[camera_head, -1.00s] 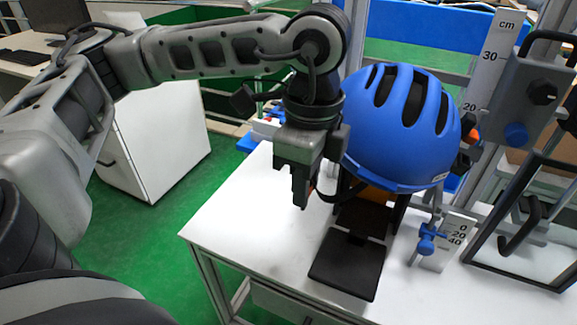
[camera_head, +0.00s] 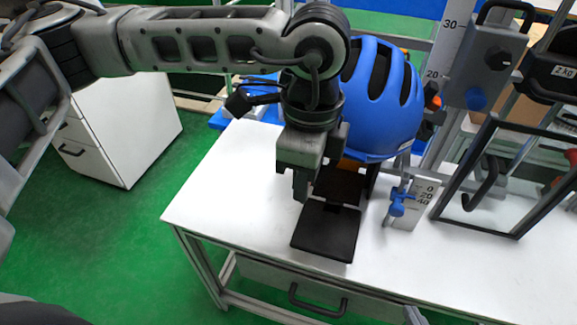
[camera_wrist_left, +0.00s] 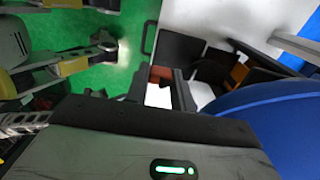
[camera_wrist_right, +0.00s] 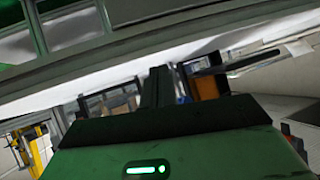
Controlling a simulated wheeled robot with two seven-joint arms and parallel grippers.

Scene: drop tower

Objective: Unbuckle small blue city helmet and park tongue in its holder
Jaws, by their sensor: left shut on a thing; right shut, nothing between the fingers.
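The blue helmet (camera_head: 385,105) sits on a stand above the white table (camera_head: 215,190) in the head view. Its blue shell also fills the right of the left wrist view (camera_wrist_left: 280,120). My left gripper (camera_head: 301,185) points down just left of the helmet's lower rim, beside the black stand base. In the left wrist view its fingers (camera_wrist_left: 165,90) are shut at a small reddish-brown piece (camera_wrist_left: 159,74), which looks like the buckle tongue. The strap and the tongue's holder cannot be made out clearly. My right gripper (camera_wrist_right: 157,85) is shut and empty.
A flat black plate (camera_head: 326,231) lies in front of the stand. A small blue clamp with a scale card (camera_head: 412,203) stands to its right. Farther right are a grey block on an upright scale (camera_head: 485,65) and a black frame. The table's left part is clear.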

